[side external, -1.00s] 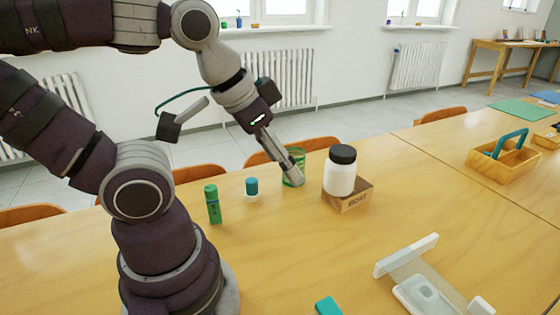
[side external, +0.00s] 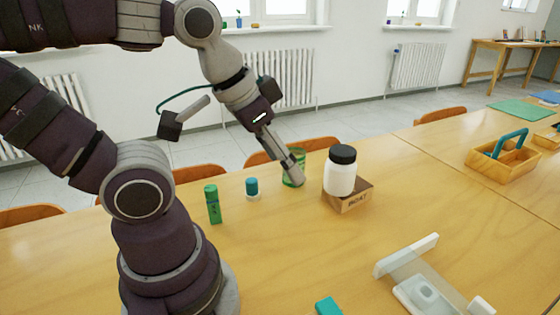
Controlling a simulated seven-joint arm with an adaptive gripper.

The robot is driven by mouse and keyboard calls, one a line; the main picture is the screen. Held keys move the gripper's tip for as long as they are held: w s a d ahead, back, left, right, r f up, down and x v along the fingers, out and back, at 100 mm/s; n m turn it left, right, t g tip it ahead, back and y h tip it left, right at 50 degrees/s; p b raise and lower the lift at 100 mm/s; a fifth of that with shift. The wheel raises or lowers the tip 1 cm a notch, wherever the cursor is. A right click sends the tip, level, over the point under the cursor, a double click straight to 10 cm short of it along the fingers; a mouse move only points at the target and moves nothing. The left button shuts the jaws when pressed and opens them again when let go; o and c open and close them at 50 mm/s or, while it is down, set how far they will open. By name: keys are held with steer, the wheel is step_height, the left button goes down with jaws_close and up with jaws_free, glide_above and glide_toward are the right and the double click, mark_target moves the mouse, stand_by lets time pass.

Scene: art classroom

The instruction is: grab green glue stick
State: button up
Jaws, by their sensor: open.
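The green glue stick (side external: 213,204) stands upright on the table, just right of my arm's base. My gripper (side external: 291,172) points down and to the right, its fingers in front of a green cup or jar (side external: 299,180), which they partly hide. It is open, and I cannot tell whether it touches the green cup. The gripper is to the right of the glue stick and apart from it.
A teal-capped white bottle (side external: 252,188) stands between glue stick and gripper. A black-lidded white jar (side external: 340,172) sits on a wooden block (side external: 347,196). A clear-and-white device (side external: 420,282) and teal block (side external: 328,306) lie in front. A wooden caddy (side external: 503,160) stands at right.

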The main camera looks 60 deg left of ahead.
steer(key=w+a+f+n+g, duration=0.1)
steer(key=w+a+n+g, duration=0.1)
steer(key=a+n+g, duration=0.4)
steer(key=n+h, duration=0.5)
steer(key=n, duration=0.5)
glide_toward(215, 216)
steer(key=x, duration=0.7)
steer(key=shift+d, duration=0.3)
steer(key=shift+d+f, duration=0.15)
steer(key=shift+f, duration=0.2)
steer(key=shift+y, duration=0.3)
jaws_close()
